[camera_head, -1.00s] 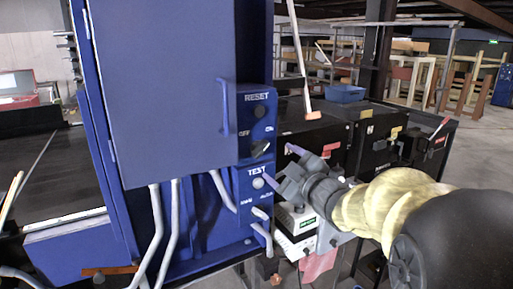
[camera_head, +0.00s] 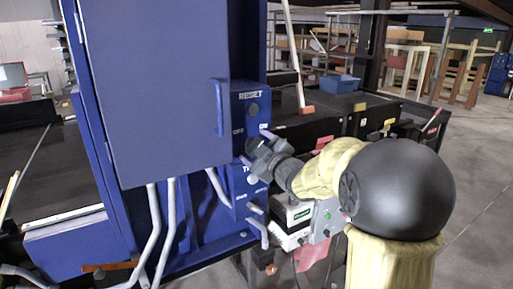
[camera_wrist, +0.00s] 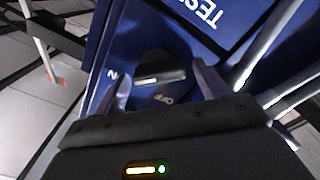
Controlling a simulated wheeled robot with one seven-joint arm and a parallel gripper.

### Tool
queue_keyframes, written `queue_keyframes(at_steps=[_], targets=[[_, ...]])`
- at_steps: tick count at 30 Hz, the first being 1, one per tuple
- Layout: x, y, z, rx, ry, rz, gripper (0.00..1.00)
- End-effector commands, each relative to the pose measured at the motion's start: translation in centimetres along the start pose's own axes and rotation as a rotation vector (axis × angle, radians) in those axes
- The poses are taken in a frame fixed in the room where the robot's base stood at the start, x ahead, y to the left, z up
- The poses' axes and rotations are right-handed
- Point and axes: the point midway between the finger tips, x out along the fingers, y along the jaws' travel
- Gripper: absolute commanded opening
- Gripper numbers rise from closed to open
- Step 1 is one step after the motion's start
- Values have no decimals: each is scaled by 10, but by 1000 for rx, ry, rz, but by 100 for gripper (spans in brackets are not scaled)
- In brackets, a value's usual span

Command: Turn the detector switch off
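The blue control panel (camera_head: 250,110) on the cabinet carries the detector switch. In the wrist view, the switch (camera_wrist: 160,72) is a dark knob with a bar handle and a pale mark. The marked end lies toward a partly visible label ending in "N" (camera_wrist: 112,75); an "OFF" label (camera_wrist: 163,98) is below. My gripper (camera_wrist: 161,72) is open, with one finger on each side of the knob; I cannot tell whether they touch it. In the head view, my gripper (camera_head: 255,147) is at the panel and hides most of the switch.
A cabinet door with a blue handle (camera_head: 219,107) stands left of the panel. Grey conduits (camera_head: 168,230) run below. A white box (camera_head: 291,213) is under my wrist. Black machinery (camera_head: 310,132) stands behind; open floor (camera_head: 475,190) is at right.

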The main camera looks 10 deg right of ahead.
Motion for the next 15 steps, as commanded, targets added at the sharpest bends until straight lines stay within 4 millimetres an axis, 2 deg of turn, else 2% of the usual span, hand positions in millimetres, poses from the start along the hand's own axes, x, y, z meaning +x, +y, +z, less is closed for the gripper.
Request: queue_keyframes(at_steps=[1, 6, 15], targets=[[0, 0, 0, 0, 0, 0, 63], [0, 0, 0, 0, 0, 0, 30], [0, -1, 1, -18, 0, 0, 30]])
